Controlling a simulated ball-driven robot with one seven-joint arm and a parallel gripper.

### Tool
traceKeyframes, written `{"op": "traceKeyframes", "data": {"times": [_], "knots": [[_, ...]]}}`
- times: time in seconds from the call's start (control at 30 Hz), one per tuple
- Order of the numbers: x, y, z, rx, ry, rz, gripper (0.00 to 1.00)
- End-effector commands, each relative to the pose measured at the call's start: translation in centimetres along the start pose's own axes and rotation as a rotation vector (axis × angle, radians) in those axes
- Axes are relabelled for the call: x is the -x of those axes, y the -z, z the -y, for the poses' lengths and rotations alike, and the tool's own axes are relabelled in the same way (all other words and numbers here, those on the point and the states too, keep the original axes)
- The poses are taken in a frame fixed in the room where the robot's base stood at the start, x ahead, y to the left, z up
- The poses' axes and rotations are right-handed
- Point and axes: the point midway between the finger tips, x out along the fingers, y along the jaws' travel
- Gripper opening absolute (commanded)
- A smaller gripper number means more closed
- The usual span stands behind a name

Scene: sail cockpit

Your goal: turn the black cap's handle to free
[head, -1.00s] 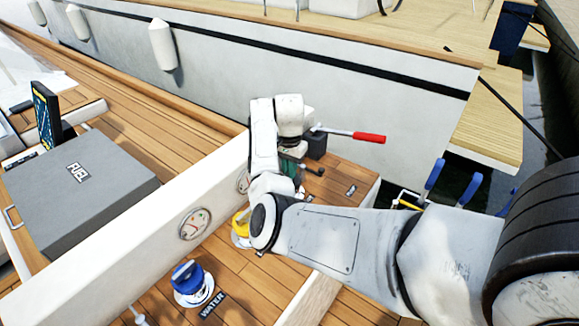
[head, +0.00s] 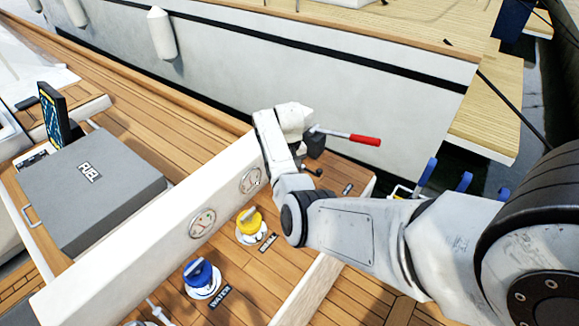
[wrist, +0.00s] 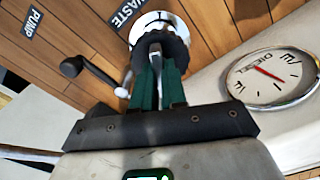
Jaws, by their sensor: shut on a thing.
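In the wrist view the black cap (wrist: 172,42) sits in a round silver deck fitting (wrist: 150,20), beside a label reading WASTE (wrist: 128,14). My gripper (wrist: 156,66) has its two green fingers pointing at the cap, shut on its upright handle. The fingers and the handle's near side overlap, so the handle's exact angle is hard to read. In the head view my arm hides the black cap and the fingers.
A yellow cap (head: 250,221) and a blue cap (head: 199,273) stand on the deck left of my arm. A white wall with gauges (head: 202,222) runs beside them. A pump crank with a black knob (wrist: 71,67) is close to the cap. A red-handled lever (head: 364,140) stands behind.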

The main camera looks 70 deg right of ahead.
Motion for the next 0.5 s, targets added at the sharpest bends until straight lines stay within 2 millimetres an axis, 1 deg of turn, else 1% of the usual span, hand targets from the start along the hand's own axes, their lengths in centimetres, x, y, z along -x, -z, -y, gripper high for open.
{"op": "traceKeyframes", "data": {"times": [0.03,0.2,0.5], "knots": [[0.28,-0.02,-0.11,0.044,-0.002,0.001,0.00],[0.22,-0.04,-0.10,0.197,-0.002,0.001,0.00],[0.12,-0.01,-0.07,0.407,-0.001,0.000,0.00]]}}
